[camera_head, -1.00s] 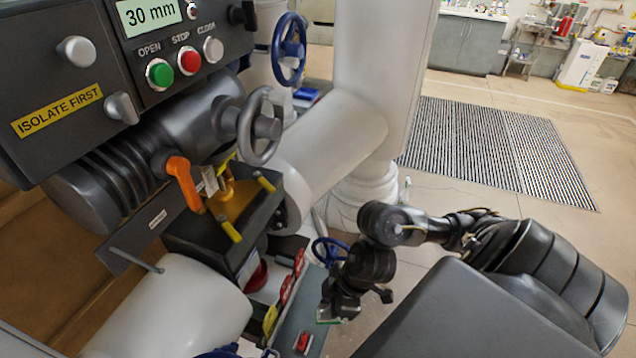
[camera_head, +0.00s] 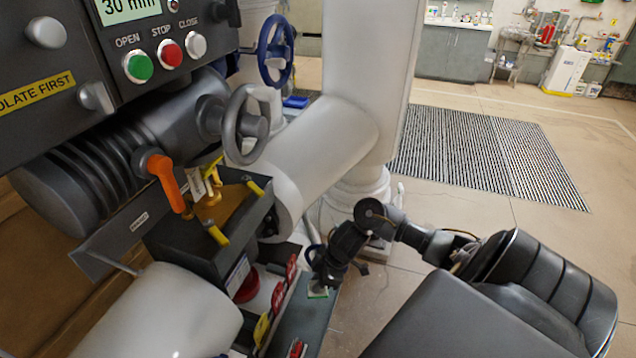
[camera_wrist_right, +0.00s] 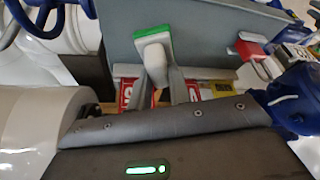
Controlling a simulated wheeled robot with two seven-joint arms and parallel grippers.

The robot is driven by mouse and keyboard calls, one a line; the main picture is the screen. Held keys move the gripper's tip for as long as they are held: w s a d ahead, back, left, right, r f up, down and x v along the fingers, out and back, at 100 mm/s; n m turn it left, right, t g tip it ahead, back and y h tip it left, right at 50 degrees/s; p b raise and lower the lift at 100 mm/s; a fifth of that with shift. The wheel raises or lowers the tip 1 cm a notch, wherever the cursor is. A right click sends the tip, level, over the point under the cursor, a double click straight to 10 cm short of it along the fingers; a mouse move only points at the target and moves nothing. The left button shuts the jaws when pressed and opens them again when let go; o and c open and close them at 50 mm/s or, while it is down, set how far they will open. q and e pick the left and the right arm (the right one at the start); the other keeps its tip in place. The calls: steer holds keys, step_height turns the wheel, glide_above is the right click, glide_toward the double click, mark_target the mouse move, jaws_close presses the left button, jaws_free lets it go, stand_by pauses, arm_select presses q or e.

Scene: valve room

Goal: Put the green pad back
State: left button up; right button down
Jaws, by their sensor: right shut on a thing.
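The green pad (camera_wrist_right: 153,36) is a pale block with a green face at its top edge, in the right wrist view. My right gripper (camera_wrist_right: 160,82) is shut on its pale body. In the head view the right gripper (camera_head: 322,280) is at the far end of a grey ledge, and a bit of the pad's green (camera_head: 318,293) shows below the fingers. In the wrist view the green edge is close to the grey ledge surface (camera_wrist_right: 205,38); I cannot tell if they touch. My left gripper is not in view.
A red padlock (camera_wrist_right: 250,50) is on the ledge right of the pad. Red tags (camera_head: 278,296) and a yellow tag (camera_head: 262,328) hang along the ledge's left edge. Open floor (camera_head: 440,225) is at right.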

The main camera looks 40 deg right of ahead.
steer(key=shift+w+d+f, duration=0.1)
steer(key=shift+d+f, duration=0.05)
steer(key=shift+f, duration=1.55)
steer(key=c, duration=1.3)
jaws_free()
steer(key=shift+f, duration=0.1)
steer(key=v, duration=1.2)
steer(key=shift+p, duration=0.45)
